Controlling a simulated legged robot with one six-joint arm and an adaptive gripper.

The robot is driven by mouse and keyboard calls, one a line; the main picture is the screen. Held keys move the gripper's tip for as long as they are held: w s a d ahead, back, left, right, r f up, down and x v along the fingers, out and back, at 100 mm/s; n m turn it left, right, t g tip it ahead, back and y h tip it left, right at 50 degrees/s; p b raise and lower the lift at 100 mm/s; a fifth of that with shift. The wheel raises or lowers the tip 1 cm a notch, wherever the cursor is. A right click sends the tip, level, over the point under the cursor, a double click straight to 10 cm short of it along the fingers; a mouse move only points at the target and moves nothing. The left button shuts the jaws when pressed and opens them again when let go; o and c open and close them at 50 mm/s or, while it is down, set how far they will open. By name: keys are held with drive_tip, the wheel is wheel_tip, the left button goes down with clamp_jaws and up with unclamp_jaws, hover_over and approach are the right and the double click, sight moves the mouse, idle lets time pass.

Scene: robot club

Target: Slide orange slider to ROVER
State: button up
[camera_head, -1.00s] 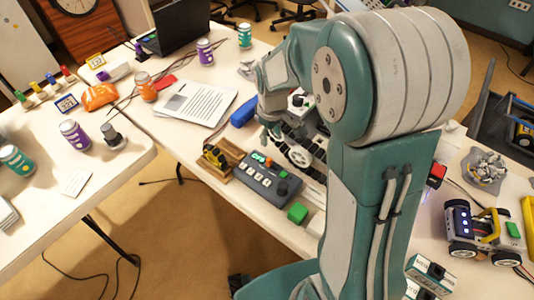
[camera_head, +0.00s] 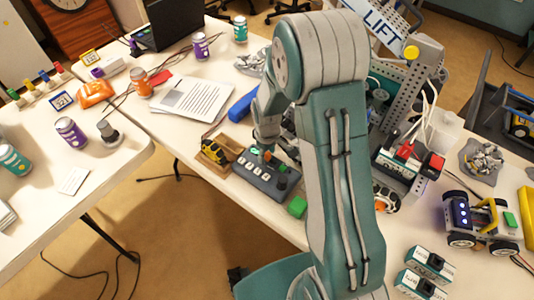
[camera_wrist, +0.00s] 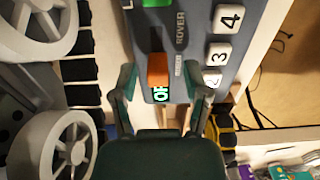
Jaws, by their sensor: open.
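The grey control box (camera_head: 255,178) sits on the white table, below my gripper (camera_head: 266,148) in the head view. In the wrist view, the orange slider (camera_wrist: 157,70) stands on the box face (camera_wrist: 197,12). My gripper (camera_wrist: 161,78) is open, with one finger on each side of the orange slider and visible gaps to it. The printed word ROVER (camera_wrist: 181,30) is further up the box, to the slider's upper right. A second small label beside the slider is too blurred to read. A lit green display (camera_wrist: 160,95) below the slider is partly hidden.
Numbered white buttons (camera_wrist: 218,52) line the box's right side. A wheeled robot (camera_wrist: 62,145) stands close on the left in the wrist view. A yellow-and-black item (camera_head: 219,150) lies left of the box.

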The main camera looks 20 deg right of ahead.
sight(275, 163)
drive_tip(key=shift+d+f, duration=0.15)
clamp_jaws()
drive_tip(key=shift+s+d, duration=0.35)
drive_tip(key=shift+s, duration=0.2)
drive_tip(key=shift+s+d, duration=0.35)
drive_tip(key=shift+s, duration=0.2)
unclamp_jaws()
drive_tip(key=shift+d, duration=0.1)
wheel_tip(275, 163, up, 12)
drive_tip(key=shift+w, duration=0.1)
